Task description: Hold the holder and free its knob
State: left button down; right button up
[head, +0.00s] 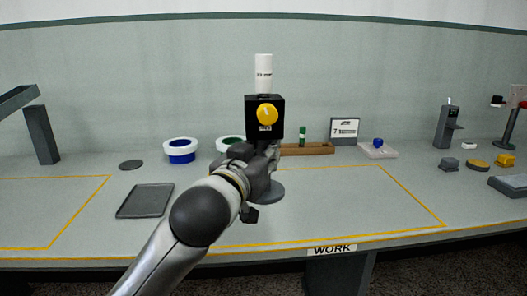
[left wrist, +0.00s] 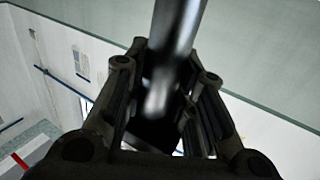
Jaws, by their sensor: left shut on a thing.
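The holder (head: 250,103) is a black block with a round yellow knob (head: 267,113) on its front and a white labelled cylinder (head: 263,73) standing upright from its top. A small label sits under the knob; I cannot read it surely. A grey round base (head: 272,192) shows below, partly behind my arm. My left gripper (head: 266,155) is just below the block, shut on the holder's post. In the left wrist view a shiny dark post (left wrist: 172,65) stands between the fingers of the left gripper (left wrist: 168,75). My right gripper is in neither view.
Two white-rimmed rings (head: 180,151) and a grey tray (head: 145,201) lie to the left. A brown wooden rack (head: 308,149) with a green piece, a small sign (head: 345,130) and a clear tray (head: 386,153) stand behind right. The yellow-outlined work area is clear right of the holder.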

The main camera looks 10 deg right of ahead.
pick_arm(q)
jog(key=shift+w+f, duration=0.15)
jog(key=shift+w, duration=0.1)
jog(key=shift+w+d+f, duration=0.1)
jog(key=shift+w+f, duration=0.55)
jog(key=shift+w, duration=0.15)
jog(key=shift+w+d+f+b, duration=0.1)
jog(key=shift+w+f+b, duration=0.3)
jog(key=shift+w+f, duration=0.25)
jog(key=w+d+f+b, duration=0.1)
jog(key=w+f, duration=0.7)
jog(key=w, duration=0.2)
jog(key=shift+w+f+b, duration=0.15)
jog(key=shift+f+b, duration=0.05)
jog(key=shift+b, duration=0.2)
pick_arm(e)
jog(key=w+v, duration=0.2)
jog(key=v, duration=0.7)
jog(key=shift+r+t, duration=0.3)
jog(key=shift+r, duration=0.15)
pick_arm(q)
jog(key=shift+f, duration=0.2)
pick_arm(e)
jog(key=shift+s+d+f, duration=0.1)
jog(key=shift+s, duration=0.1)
pick_arm(q)
jog(key=shift+f, duration=0.35)
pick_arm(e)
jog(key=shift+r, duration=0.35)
